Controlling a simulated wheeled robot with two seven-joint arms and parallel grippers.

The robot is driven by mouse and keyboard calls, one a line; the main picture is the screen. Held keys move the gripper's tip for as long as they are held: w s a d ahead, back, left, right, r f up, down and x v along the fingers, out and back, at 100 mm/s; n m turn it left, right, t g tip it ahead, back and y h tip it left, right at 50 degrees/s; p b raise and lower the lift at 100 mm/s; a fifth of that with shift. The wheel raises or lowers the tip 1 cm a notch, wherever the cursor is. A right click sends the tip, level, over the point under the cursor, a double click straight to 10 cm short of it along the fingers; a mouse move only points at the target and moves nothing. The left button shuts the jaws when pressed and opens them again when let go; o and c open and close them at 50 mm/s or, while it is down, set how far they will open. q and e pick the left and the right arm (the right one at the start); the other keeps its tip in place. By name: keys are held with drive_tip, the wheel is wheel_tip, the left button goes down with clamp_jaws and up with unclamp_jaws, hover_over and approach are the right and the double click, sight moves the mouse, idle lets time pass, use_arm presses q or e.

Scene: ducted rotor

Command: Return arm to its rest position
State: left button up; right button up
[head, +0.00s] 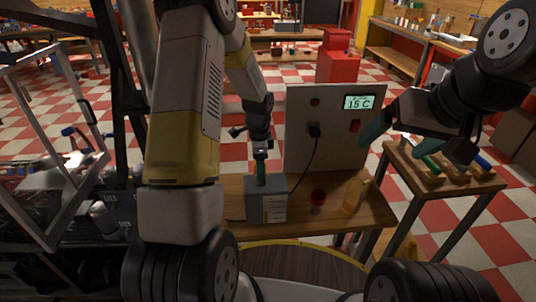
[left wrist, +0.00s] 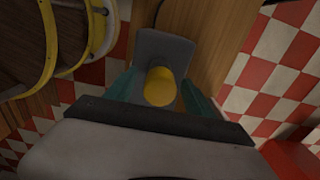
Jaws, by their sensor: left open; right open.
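My left gripper (head: 260,172) is at the top of a grey box (head: 267,203) on the wooden table. In the left wrist view its teal fingers (left wrist: 160,98) are open, one on each side of a yellow round-topped piece (left wrist: 161,86) over the grey box (left wrist: 165,48). I cannot tell whether the fingers touch the piece. My right gripper (head: 418,140) is raised at the right, above and in front of a side table, with its teal fingers spread and nothing between them.
A white panel (head: 300,103) with a "15 C" display (head: 359,102) and a plugged-in black cable (head: 314,160) stands behind the box. A red item (head: 317,198) and a yellow bottle-like item (head: 354,195) stand right of it. The side table (head: 447,187) holds several tools.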

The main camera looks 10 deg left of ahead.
use_arm(q)
wheel_tip(320, 180, up, 8)
drive_tip(key=shift+s+r, duration=0.1)
drive_tip(key=shift+r, duration=0.1)
drive_tip(key=s+r+n+t+h, duration=0.15)
drive_tip(key=s+r+n, duration=0.25)
drive_tip(key=s+r, duration=0.4)
drive_tip(key=s+r+n+t+y, duration=0.15)
drive_tip(key=s+r+n, duration=0.35)
drive_tip(key=r, duration=0.6)
drive_tip(key=s+d+r+n+t+h, duration=0.2)
drive_tip(key=s+n, duration=0.3)
drive_tip(key=s, duration=0.6)
drive_tip(key=shift+r+t, duration=0.6)
drive_tip(key=shift+r, duration=0.05)
drive_tip(key=shift+d, duration=0.1)
